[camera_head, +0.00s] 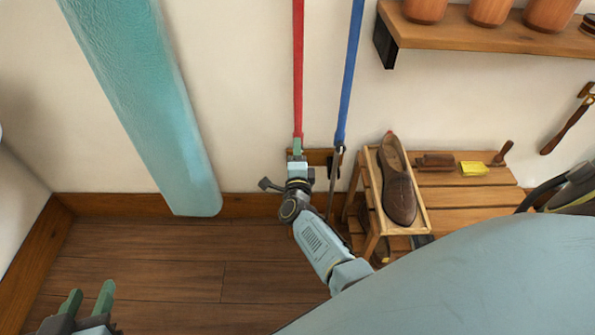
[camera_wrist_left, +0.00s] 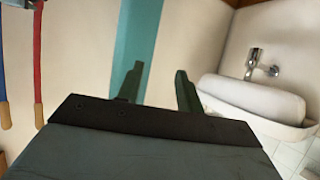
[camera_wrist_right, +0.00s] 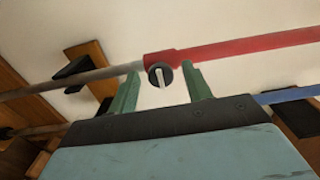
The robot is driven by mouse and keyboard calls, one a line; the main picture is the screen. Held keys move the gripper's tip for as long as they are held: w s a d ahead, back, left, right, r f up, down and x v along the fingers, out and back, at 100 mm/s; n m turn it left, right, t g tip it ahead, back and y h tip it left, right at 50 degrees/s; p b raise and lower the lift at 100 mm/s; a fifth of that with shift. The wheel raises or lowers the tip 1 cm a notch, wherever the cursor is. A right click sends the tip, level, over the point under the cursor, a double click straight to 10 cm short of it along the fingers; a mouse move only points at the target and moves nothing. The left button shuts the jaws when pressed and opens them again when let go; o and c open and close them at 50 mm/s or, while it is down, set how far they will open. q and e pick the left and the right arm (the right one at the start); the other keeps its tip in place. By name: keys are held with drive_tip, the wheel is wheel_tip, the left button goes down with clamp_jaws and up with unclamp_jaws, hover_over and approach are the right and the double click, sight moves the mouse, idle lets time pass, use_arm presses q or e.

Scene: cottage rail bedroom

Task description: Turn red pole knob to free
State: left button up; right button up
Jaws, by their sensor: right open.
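The red pole (camera_head: 298,70) stands upright against the wall in the head view, and its lower end is hidden behind my right gripper. In the right wrist view the red pole (camera_wrist_right: 250,46) crosses the top, with a red collar and a dark round knob (camera_wrist_right: 160,73) with a light bar across it. A grey rod runs left from the collar. My right gripper (camera_wrist_right: 162,88) is open, with the knob between its green fingertips in that view; contact cannot be told. My left gripper (camera_head: 88,298) is open and empty at the lower left, away from the pole.
A blue pole (camera_head: 349,70) stands just right of the red one. A wooden bench (camera_head: 455,210) with a brown shoe (camera_head: 398,190) is to the right, below a wall shelf (camera_head: 480,36). A teal panel (camera_head: 145,100) is at left. Wooden floor (camera_head: 180,280) is clear.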

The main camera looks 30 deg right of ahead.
use_arm(q)
drive_tip(key=s+a+f+g+y+p, duration=0.2)
drive_tip(key=s+a+f+g, duration=0.3)
drive_tip(key=s+f+g, duration=0.4)
drive_tip(key=shift+s+a+n+y+p, duration=0.35)
drive_tip(key=shift+s+p, duration=0.5)
drive_tip(key=shift+s, duration=0.4)
use_arm(e)
drive_tip(key=v, duration=1.3)
use_arm(q)
drive_tip(key=shift+d, duration=0.1)
use_arm(e)
drive_tip(key=shift+d, duration=0.1)
